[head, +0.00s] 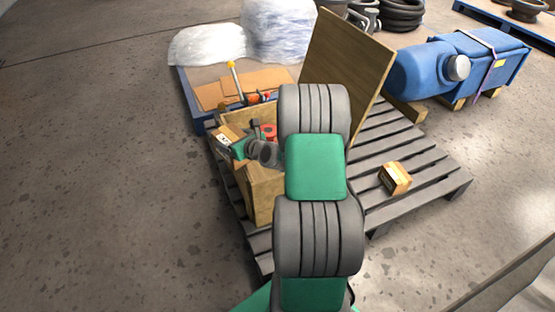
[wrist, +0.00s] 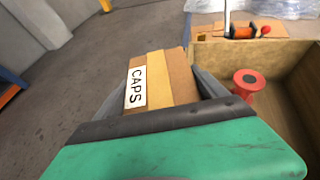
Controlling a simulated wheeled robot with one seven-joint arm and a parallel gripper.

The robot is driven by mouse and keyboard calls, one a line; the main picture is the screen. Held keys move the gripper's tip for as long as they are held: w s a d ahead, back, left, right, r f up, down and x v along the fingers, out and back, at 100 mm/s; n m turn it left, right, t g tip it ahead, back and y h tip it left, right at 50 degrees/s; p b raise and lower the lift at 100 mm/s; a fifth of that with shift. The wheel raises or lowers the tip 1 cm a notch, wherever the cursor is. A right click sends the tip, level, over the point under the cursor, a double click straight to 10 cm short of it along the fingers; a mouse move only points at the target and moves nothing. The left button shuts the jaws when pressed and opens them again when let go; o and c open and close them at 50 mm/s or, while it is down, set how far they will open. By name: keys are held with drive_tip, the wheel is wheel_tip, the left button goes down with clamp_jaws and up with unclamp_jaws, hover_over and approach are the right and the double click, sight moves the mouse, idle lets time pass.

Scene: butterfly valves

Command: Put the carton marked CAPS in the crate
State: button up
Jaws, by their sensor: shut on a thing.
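The brown carton marked CAPS (wrist: 158,82) is held between the two grey fingers of my gripper (wrist: 163,90), its white label facing up in the wrist view. My gripper also shows in the head view (head: 236,144), partly behind my own arm, with the carton (head: 225,132) at its tip. The open wooden crate (head: 262,196) stands on the pallet, its inside partly hidden by my arm. A red spool-like part (wrist: 248,82) is inside the crate.
A tall wooden panel (head: 350,65) leans behind the crate. A small carton (head: 396,178) sits on the grey slatted pallet (head: 425,190) at right. Behind are a blue-edged platform (head: 185,95) with flat cardboard and wrapped bundles (head: 280,30). Open floor lies left.

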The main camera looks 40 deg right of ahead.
drive_tip(key=w+d+f+m+h+p, duration=0.1)
drive_tip(key=w+d+f+m+h, duration=0.15)
drive_tip(key=d, duration=0.35)
drive_tip(key=w+d+f+m+h+p, duration=0.1)
drive_tip(key=w+d+f+h, duration=0.15)
drive_tip(key=d, duration=0.45)
wheel_tip(320, 180, down, 10)
drive_tip(key=b, duration=0.4)
drive_tip(key=shift+w+d+f+y, duration=0.15)
drive_tip(key=shift+w+y, duration=0.15)
drive_tip(key=shift+w, duration=0.1)
